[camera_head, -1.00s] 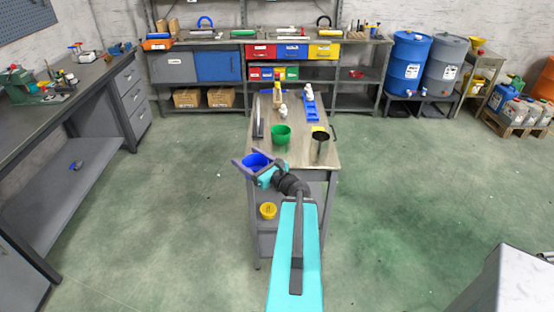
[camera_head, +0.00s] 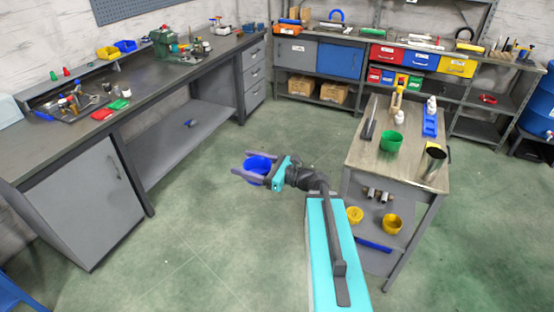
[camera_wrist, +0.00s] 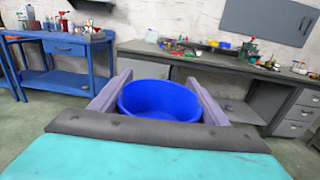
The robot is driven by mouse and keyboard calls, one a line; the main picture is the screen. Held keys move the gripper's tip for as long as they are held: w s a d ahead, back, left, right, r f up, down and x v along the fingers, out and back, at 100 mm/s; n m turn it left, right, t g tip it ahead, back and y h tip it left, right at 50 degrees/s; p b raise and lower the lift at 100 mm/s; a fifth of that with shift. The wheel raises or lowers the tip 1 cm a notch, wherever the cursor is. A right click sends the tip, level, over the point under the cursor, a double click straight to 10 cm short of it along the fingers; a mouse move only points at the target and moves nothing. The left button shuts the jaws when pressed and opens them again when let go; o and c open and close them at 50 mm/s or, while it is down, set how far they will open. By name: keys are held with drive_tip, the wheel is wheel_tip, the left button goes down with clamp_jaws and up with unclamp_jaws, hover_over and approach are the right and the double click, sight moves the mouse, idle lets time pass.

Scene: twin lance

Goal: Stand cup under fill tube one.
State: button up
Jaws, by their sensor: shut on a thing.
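My gripper (camera_head: 256,168) is shut on a blue cup (camera_head: 258,164), one finger on each side of it, held in the air over the open floor. In the wrist view the blue cup (camera_wrist: 160,100) sits upright between the two fingers, its mouth up. It looks empty.
A long grey bench (camera_head: 90,124) runs along the left wall. Floor between is clear.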

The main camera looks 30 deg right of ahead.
drive_tip(key=a+n+g+y+b, duration=0.1)
drive_tip(key=a+n+g+y, duration=0.2)
drive_tip(key=a, duration=1)
drive_tip(key=shift+s+f+g+y, duration=0.15)
drive_tip(key=shift+s+g+y, duration=0.15)
drive_tip(key=shift+g+y, duration=0.1)
